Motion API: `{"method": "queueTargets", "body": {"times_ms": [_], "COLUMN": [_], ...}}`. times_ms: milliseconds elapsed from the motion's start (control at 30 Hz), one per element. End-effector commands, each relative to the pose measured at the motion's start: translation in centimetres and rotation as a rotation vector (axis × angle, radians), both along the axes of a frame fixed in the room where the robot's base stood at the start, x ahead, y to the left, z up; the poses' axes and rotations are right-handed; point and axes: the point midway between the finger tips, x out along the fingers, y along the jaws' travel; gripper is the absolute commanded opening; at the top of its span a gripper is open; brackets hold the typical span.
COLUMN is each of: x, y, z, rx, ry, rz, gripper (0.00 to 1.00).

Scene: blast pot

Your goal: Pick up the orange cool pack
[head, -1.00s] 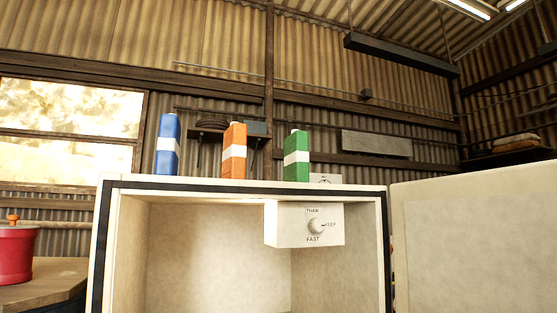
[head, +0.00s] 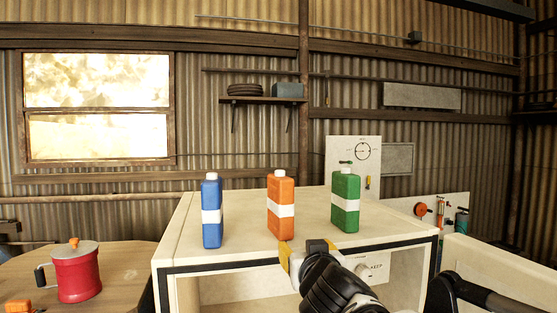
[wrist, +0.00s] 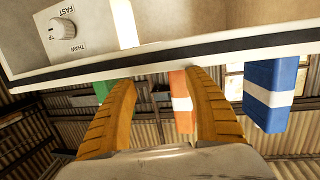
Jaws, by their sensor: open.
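The orange cool pack (head: 280,192), with a white band and white cap, stands upright on top of the white box between the blue cool pack (head: 211,193) and the green cool pack (head: 346,187). My gripper (head: 303,249) is open and empty at the box's front top edge, in front of and below the orange pack, slightly to its right. In the wrist view, which is upside down, the orange pack (wrist: 180,86) shows between the two yellow fingers (wrist: 160,80), close to the right one, which hides part of it. The fingers are apart from it.
The white box (head: 230,257) has a dark front rim and an open front, with a dial unit (head: 372,270) inside. An open door panel (head: 490,265) is at the right. A red pot (head: 76,275) stands on a wooden table at left.

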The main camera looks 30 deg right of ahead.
Motion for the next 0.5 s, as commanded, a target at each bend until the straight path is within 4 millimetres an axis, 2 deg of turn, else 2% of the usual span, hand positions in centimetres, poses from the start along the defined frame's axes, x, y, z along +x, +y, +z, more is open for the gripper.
{"method": "queueTargets", "body": {"times_ms": [33,100,133,267,500], "x": [1.2,2.8,3.3,4.9,7.1], "y": [-0.9,-1.2,-1.0,-0.6,-0.4], "z": [5.7,8.6,9.4,10.9,11.3], "rx": [-0.026,-0.047,-0.051,-0.049,-0.034], "ry": [-0.067,-0.139,-0.156,-0.174,-0.159], "rz": [0.020,0.080,0.110,0.209,0.271], "gripper": [0.61,0.61,0.61,0.61,0.61]}}
